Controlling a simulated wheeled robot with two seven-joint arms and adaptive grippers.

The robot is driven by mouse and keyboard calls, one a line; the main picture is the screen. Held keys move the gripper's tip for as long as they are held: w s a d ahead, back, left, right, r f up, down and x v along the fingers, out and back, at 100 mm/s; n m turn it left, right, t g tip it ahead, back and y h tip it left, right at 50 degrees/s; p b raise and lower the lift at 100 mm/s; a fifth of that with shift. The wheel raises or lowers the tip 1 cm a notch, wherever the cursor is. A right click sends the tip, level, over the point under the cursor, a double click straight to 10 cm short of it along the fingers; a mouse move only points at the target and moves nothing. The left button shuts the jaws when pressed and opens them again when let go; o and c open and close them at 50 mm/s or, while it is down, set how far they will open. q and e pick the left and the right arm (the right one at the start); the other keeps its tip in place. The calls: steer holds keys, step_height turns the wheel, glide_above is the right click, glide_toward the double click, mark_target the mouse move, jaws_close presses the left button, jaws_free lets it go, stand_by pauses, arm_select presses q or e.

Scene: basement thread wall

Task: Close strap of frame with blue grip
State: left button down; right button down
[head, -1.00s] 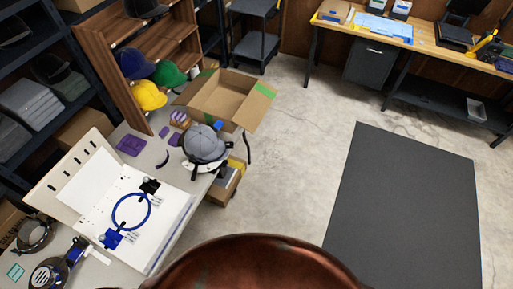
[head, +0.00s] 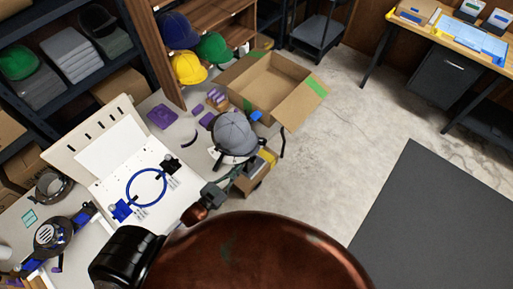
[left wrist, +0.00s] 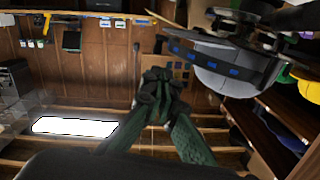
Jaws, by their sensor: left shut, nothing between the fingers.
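A grey cap (head: 235,133) sits on a dark frame at the table's right edge, with a blue grip (head: 255,116) sticking out at its far right. In the left wrist view the cap (left wrist: 222,82) is at upper right, crossed by a dark band with blue squares (left wrist: 210,62), which looks like the strap. I cannot tell whether the strap is fastened. My left gripper (head: 226,190) is just in front of the cap, apart from it. In the left wrist view its fingers (left wrist: 158,78) are together and empty. My right gripper is out of view.
A blue hoop (head: 147,187) lies on a white board left of my gripper. A round device with blue parts (head: 53,235) stands at lower left. An open cardboard box (head: 268,85) is behind the cap. Floor at right is clear around a dark mat (head: 440,220).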

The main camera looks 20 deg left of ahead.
mark_target(263, 142)
arm_select(q)
steer(key=x, duration=1.4)
steer(key=shift+d+r, duration=0.25)
steer(key=shift+r, duration=0.05)
